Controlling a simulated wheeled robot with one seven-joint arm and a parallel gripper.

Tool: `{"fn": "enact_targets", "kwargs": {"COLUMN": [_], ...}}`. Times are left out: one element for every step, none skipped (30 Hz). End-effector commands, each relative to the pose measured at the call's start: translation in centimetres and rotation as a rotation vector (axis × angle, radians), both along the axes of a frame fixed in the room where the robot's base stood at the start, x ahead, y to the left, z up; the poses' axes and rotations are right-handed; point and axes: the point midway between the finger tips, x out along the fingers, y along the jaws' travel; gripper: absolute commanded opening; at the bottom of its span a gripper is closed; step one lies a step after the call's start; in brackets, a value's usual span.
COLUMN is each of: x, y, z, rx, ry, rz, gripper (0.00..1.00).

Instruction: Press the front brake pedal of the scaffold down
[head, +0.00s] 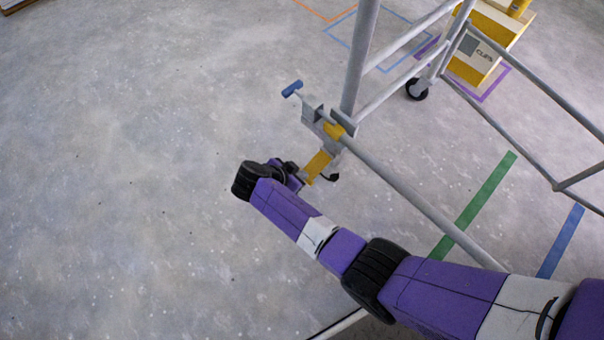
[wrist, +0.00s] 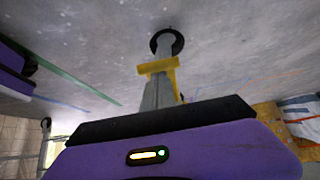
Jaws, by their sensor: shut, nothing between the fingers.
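The scaffold (head: 357,70) is a frame of pale grey tubes at the upper right of the head view. A yellow pedal (head: 318,165) shows low at its near corner, by a small dark caster. In the wrist view the yellow pedal (wrist: 158,67) is a crossbar with a side arm, and the dark caster wheel (wrist: 166,42) is beyond it. My gripper (head: 304,176) is shut and empty, close beside the pedal on its left.
A grey bracket (head: 314,117) with a blue-ended handle (head: 292,88) stands out above the pedal. Another caster (head: 416,89) and a yellow-and-white box (head: 480,50) are farther back. Coloured tape marks the floor. The floor at the left is clear.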

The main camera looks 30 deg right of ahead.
Motion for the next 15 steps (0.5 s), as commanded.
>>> {"fn": "enact_targets", "kwargs": {"x": [0.02,0.01,0.01,0.02,0.01,0.01,0.01,0.01,0.02,0.01,0.02,0.01,0.01,0.0,-0.01], "y": [0.0,0.0,0.02,0.02,0.03,0.04,0.04,0.04,0.05,0.04,0.05,0.04,0.04,0.04,0.04], "z": [-0.63,-0.75,-0.88,-0.97,-1.04,-1.12,-1.18,-1.21,-1.26,-1.28,-1.3,-1.32,-1.33,-1.33,-1.35], "rx": [0.003,0.004,0.005,0.005,0.005,0.006,0.006,0.006,0.007,0.007,0.007,0.007,0.007,0.008,0.008], "ry": [0.0,0.0,0.001,0.001,0.001,0.001,0.001,0.001,0.001,0.001,0.002,0.002,0.002,0.002,0.003], "rz": [-0.002,-0.002,-0.001,-0.001,-0.001,-0.001,-0.001,-0.001,-0.001,-0.001,0.0,0.0,0.0,0.0,-0.001], "gripper": [0.0,0.0,0.0,0.0,0.0,0.0,0.0,0.0,0.0,0.0,0.0,0.0,0.0,0.0,0.0]}}
